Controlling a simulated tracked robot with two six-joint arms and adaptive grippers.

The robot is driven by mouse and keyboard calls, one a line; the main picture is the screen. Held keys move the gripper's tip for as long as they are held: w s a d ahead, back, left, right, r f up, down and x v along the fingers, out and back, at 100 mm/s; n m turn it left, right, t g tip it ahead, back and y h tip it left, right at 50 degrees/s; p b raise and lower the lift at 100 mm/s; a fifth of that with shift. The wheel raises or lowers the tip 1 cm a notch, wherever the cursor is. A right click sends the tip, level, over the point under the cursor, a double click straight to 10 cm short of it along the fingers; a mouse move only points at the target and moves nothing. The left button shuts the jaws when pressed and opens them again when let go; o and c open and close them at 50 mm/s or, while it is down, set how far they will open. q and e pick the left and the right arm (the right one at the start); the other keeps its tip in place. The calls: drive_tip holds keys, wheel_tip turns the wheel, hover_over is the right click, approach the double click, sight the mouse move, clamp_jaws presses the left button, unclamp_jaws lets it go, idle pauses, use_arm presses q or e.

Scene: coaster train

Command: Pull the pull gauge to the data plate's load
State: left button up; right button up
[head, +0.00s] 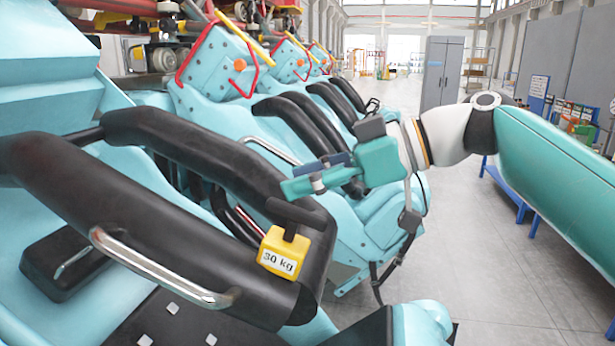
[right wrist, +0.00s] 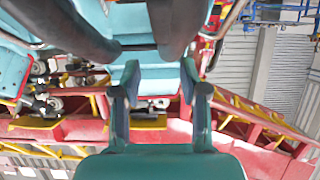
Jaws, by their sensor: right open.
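A yellow block marked "30 kg" (head: 282,253), which looks like the pull gauge, sits at the front end of the nearest black padded restraint (head: 150,200). A black T-shaped handle (head: 291,214) rises from its top. My right gripper (head: 304,176) is open and empty, above and slightly right of the handle and apart from it. In the right wrist view the two fingers (right wrist: 160,98) stand apart with nothing between them, and no gauge shows there. No separate data plate can be made out. My left gripper is out of view.
A chrome grab bar (head: 160,268) runs along the near restraint. More light-blue seats with black restraints (head: 300,125) stand behind. Grey floor (head: 500,265) lies open at the right. A grey cabinet (head: 441,72) and a blue-framed rack (head: 575,120) stand farther back.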

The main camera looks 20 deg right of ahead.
drive_tip(key=v, duration=1.2)
drive_tip(key=shift+f, duration=0.1)
